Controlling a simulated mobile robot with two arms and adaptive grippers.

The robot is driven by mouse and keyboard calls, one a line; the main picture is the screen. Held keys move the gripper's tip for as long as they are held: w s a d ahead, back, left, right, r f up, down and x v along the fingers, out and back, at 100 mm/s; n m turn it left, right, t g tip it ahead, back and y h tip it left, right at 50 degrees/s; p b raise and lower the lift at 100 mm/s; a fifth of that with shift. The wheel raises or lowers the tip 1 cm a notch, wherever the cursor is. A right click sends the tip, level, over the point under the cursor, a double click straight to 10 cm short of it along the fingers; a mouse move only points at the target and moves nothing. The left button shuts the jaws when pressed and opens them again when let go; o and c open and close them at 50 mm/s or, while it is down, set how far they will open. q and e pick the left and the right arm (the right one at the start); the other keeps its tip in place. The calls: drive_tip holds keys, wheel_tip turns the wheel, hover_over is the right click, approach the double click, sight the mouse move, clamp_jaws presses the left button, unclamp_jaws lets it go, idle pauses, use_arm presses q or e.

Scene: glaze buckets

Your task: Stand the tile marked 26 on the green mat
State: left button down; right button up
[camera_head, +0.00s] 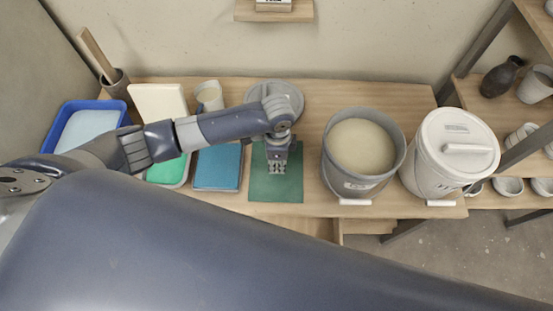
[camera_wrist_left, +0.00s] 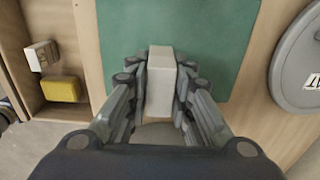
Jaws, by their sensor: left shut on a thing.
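The green mat (camera_head: 290,185) lies on the table in front of the grey round lid; it also fills the upper middle of the left wrist view (camera_wrist_left: 215,45). My left gripper (camera_head: 277,168) points down over the mat. In the left wrist view, my left gripper (camera_wrist_left: 160,80) is shut on a pale block-shaped tile (camera_wrist_left: 160,72), held between both fingers. No number shows on the tile from here, and I cannot tell whether it touches the mat. My right gripper is not in view.
Right of the mat stand an open grey bucket (camera_head: 362,148) and a white lidded bucket (camera_head: 450,155). A yellow sponge (camera_wrist_left: 62,89) and a white block (camera_wrist_left: 42,55) sit in a lower compartment.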

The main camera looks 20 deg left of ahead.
use_arm(q)
drive_tip(key=shift+w+a, duration=0.25)
drive_tip(key=shift+w, duration=0.35)
drive_tip(key=shift+w+a+f+p, duration=0.1)
drive_tip(key=shift+w+f+p, duration=0.1)
drive_tip(key=shift+f, duration=0.75)
drive_tip(key=shift+w+a+f+p, duration=0.1)
drive_tip(key=shift+w+f, duration=0.05)
drive_tip(key=shift+f, duration=0.75)
drive_tip(key=shift+f, duration=0.1)
drive_tip(key=c, duration=1.4)
unclamp_jaws()
wheel_tip(320, 180, up, 12)
drive_tip(key=shift+r, duration=0.15)
